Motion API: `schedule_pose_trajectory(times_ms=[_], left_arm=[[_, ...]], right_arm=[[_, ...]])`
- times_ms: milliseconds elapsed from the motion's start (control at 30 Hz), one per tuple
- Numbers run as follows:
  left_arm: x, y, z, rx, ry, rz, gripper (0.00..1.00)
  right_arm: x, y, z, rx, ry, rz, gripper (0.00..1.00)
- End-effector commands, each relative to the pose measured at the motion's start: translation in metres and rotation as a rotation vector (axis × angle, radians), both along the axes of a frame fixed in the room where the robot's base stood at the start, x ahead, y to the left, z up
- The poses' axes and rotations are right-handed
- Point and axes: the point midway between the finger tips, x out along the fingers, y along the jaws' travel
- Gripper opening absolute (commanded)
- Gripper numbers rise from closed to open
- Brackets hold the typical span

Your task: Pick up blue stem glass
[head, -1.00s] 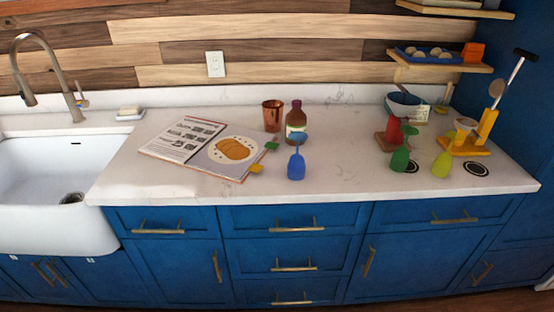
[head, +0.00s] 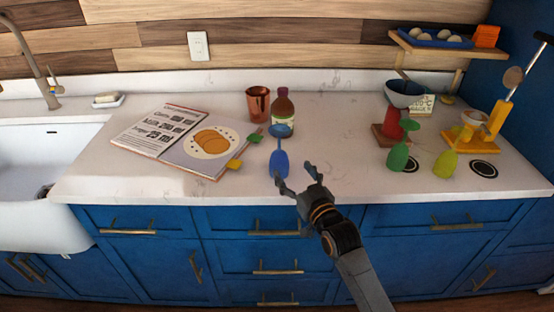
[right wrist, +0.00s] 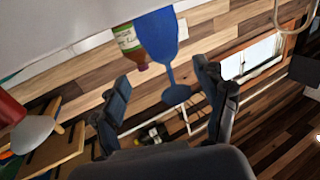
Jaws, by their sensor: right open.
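The blue stem glass (head: 279,163) stands upside down near the front of the counter, its bowl on the surface and its foot on top. In the right wrist view, where the picture is inverted, the blue stem glass (right wrist: 157,36) shows between and beyond the fingers. My right gripper (head: 293,176) is open and empty, just in front of and to the right of the glass. Its two fingers (right wrist: 161,76) are spread apart in the wrist view. I cannot tell whether a finger touches the glass. My left gripper is not in view.
A brown bottle (head: 282,112) stands close behind the glass, with a copper cup (head: 258,104) beside it. An open cookbook (head: 157,135) lies to the left. Green (head: 398,157) and yellow-green (head: 445,164) glasses stand to the right. The counter between is clear.

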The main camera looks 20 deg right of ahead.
Motion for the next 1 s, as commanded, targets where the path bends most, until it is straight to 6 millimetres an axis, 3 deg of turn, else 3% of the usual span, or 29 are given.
schedule_pose_trajectory(times_ms=[100,367,633,967,1000], left_arm=[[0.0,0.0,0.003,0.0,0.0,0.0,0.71],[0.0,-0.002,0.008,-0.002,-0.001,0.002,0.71],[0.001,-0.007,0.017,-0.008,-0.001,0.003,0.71],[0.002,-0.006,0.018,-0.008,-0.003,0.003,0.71],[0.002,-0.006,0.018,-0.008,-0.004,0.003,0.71]], right_arm=[[0.02,0.002,0.001,0.001,-0.001,0.0,0.73],[0.039,0.007,0.002,0.001,0.0,0.0,0.73],[0.075,0.016,0.004,0.0,0.0,0.0,0.73],[0.083,0.017,0.002,0.0,0.001,0.0,0.73],[0.083,0.017,0.002,0.0,0.001,0.0,0.69]])
